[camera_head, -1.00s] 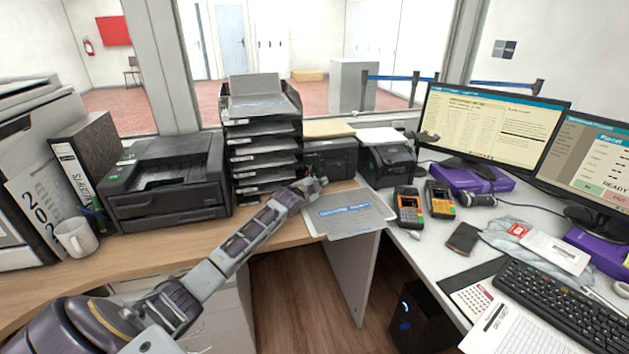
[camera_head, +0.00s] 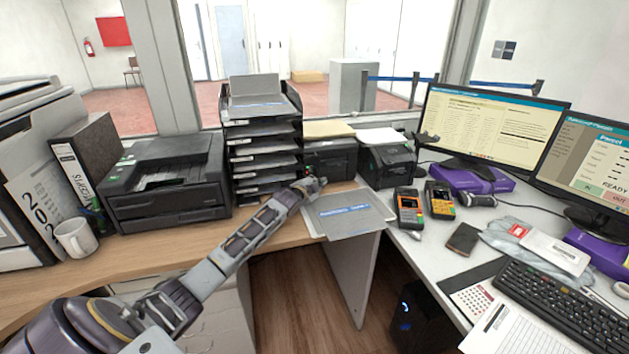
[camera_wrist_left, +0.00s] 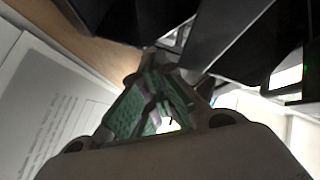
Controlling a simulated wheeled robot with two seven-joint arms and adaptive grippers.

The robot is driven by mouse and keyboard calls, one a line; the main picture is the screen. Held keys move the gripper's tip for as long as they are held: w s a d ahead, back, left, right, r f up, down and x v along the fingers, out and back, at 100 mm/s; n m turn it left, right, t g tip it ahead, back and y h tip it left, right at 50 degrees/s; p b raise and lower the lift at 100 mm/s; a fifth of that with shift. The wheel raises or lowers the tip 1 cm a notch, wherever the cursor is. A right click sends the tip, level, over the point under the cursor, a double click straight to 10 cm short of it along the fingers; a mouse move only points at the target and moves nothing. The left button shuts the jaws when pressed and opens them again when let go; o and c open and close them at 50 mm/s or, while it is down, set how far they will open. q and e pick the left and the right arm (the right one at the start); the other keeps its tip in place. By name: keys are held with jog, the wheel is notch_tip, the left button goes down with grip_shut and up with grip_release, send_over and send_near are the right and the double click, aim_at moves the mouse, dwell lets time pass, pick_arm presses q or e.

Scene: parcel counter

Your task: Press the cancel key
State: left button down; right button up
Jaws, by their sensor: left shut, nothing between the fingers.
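My left gripper (camera_head: 316,186) is shut and empty. It is at the front of a black label printer (camera_head: 331,160), just right of the stacked paper trays. In the left wrist view its green-padded fingers (camera_wrist_left: 160,70) point at dark casings that fill the top. I cannot tell whether the fingertips touch the casing. No key marked cancel can be made out there; the fingers and arm hide part of the printer's front. My right gripper is out of view.
A grey folder (camera_head: 347,213) lies at the desk edge below my gripper. Black paper trays (camera_head: 262,150) and a wide printer (camera_head: 165,180) stand to the left. A second small printer (camera_head: 388,162) stands to the right. A keyboard (camera_head: 560,310) and monitors (camera_head: 490,125) are farther right.

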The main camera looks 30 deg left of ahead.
pick_arm(q)
jog(key=shift+w+a+p, duration=0.3)
jog(key=shift+w+a, duration=0.1)
jog(key=shift+a, duration=0.1)
dwell(1.5)
jog(key=shift+w+a+r, duration=0.2)
jog(key=shift+a+r, duration=0.25)
jog(key=shift+a, duration=0.05)
dwell(0.8)
jog(key=shift+s+d+f+p, duration=0.25)
jog(key=shift+f+p, duration=0.15)
jog(key=shift+p, duration=0.35)
jog(key=shift+s+f, duration=0.1)
jog(key=shift+s, duration=0.15)
jog(key=shift+s+d, duration=0.1)
